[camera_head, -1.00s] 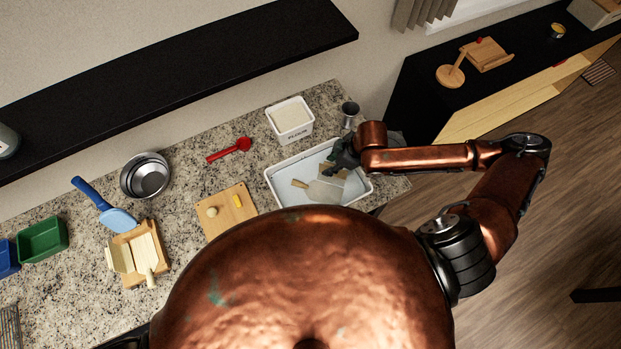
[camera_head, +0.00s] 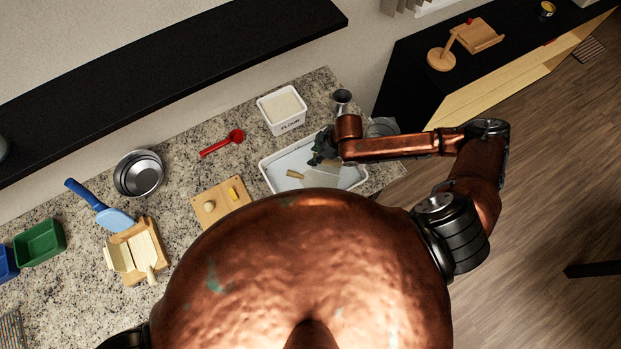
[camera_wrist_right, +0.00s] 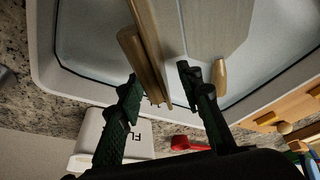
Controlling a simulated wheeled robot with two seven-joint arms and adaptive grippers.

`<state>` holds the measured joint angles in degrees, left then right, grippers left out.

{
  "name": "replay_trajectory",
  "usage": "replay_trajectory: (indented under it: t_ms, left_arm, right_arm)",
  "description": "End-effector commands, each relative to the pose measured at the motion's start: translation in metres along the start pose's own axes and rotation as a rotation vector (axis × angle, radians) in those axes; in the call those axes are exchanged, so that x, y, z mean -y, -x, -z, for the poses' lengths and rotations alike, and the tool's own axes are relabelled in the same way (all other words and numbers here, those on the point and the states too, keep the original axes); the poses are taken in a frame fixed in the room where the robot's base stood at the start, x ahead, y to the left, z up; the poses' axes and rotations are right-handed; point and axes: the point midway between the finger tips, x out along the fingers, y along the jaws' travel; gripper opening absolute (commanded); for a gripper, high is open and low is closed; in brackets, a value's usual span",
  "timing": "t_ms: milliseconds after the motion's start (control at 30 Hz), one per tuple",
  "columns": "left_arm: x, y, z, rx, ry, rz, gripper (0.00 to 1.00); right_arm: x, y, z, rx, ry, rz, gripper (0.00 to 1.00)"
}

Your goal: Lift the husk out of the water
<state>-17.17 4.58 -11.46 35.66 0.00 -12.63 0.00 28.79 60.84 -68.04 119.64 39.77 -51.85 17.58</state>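The white tray (camera_head: 268,178) of water stands on the counter, and its rim also shows in the right wrist view (camera_wrist_right: 45,75). A pale, flat husk-like piece (camera_head: 320,178) with a brown stub end (camera_head: 294,174) lies in it; it also shows in the right wrist view (camera_wrist_right: 215,30). Tan, long, folded husk-like strips (camera_wrist_right: 148,45) reach down to my right gripper. My right gripper (camera_head: 322,156) is over the tray. In the right wrist view its green fingers (camera_wrist_right: 160,80) are apart, with the strip ends between or just beyond the tips. My left gripper is out of view.
A flour tub (camera_head: 284,110), a metal cup (camera_head: 343,97) and a red scoop (camera_head: 222,143) stand behind the tray. A wooden board (camera_head: 215,213) lies left of it. Metal bowls (camera_head: 139,174), a blue spatula (camera_head: 100,206) and a wooden holder (camera_head: 135,252) are farther left.

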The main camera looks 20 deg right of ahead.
Motion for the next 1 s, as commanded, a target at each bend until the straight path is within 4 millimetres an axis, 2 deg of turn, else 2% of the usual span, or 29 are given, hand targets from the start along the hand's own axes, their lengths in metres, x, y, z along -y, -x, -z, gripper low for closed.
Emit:
replay_trajectory:
  t_ms: [100,600,1000]
  left_arm:
    - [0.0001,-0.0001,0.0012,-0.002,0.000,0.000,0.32]
    - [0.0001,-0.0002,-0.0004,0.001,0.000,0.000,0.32]
    - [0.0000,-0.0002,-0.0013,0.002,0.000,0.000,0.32]
  right_arm:
    - [0.0001,0.0003,-0.0003,0.000,-0.001,0.000,0.33]
    - [0.0000,0.0005,-0.0003,0.001,-0.001,0.000,0.00]
    - [-0.0001,0.0005,-0.0003,0.001,-0.001,0.000,0.00]
